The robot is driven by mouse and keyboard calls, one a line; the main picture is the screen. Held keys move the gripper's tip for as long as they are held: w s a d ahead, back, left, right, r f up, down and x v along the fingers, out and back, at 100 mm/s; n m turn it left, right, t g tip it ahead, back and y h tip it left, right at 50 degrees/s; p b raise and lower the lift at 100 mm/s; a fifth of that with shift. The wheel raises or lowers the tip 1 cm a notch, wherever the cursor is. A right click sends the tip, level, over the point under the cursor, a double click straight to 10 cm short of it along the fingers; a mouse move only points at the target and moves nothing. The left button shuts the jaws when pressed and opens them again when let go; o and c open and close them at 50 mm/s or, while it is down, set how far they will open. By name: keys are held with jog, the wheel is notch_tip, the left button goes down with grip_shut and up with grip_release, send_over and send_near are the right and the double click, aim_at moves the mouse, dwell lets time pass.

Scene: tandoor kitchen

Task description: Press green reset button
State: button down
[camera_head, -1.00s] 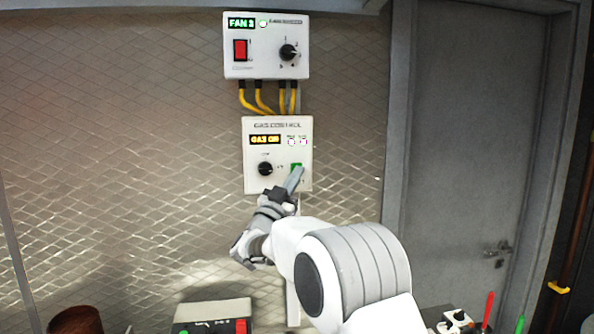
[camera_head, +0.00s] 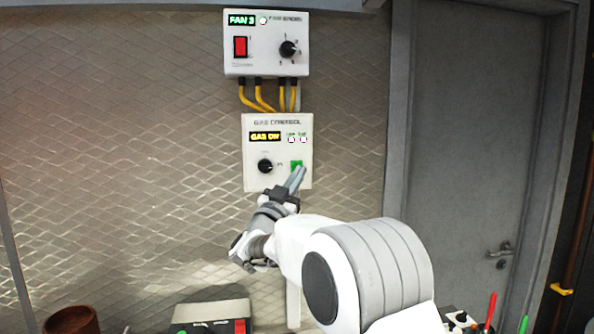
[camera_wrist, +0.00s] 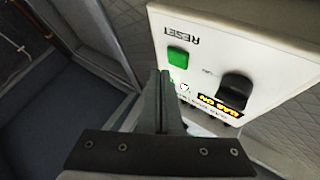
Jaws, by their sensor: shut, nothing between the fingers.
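The green reset button (camera_head: 296,166) is on the lower right of the white gas control box (camera_head: 250,180), which is fixed to the wall and reads "GAS ON". In the wrist view the green button (camera_wrist: 179,57) sits beside the word RESET, with the black knob (camera_wrist: 235,88) to its right. My gripper (camera_head: 300,172) is shut and empty. Its fingertips are just below and in front of the button in the head view. In the wrist view the fingertips (camera_wrist: 160,75) are a little left of the button, with a visible gap. The button's face is not covered there.
A fan control box (camera_head: 265,60) with a red switch (camera_head: 240,47) hangs above, joined by yellow cables (camera_head: 262,97). A grey door (camera_head: 470,130) is at the right. A dark box with coloured buttons (camera_head: 212,318) and a brown pot (camera_head: 73,320) are below.

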jog(key=s+b, duration=0.1)
jog(key=s, duration=0.1)
jog(key=s+d+b, duration=0.1)
jog(key=s+b, duration=0.1)
jog(key=shift+s, duration=0.15)
jog(key=shift+r, duration=0.1)
dwell(0.5)
jog(key=s+d+f+n+g+y, duration=0.2)
jog(key=s+f, duration=0.6)
jog(key=s, duration=0.5)
jog(key=s+d+f+n+g+y, duration=0.3)
jog(key=s+d+f+g+y, duration=0.2)
jog(key=s, duration=0.8)
jog(key=s+d+f+n+g+y, duration=0.2)
jog(key=s+d+f+g, duration=0.4)
jog(key=s+f, duration=0.5)
jog(key=s+g+y, duration=0.1)
jog(key=s+g, duration=0.1)
jog(key=s, duration=0.1)
jog(key=shift+d+n+g, duration=0.3)
jog(key=shift+d+n, duration=0.05)
jog(key=shift+n, duration=0.05)
jog(key=shift+s+r, duration=0.1)
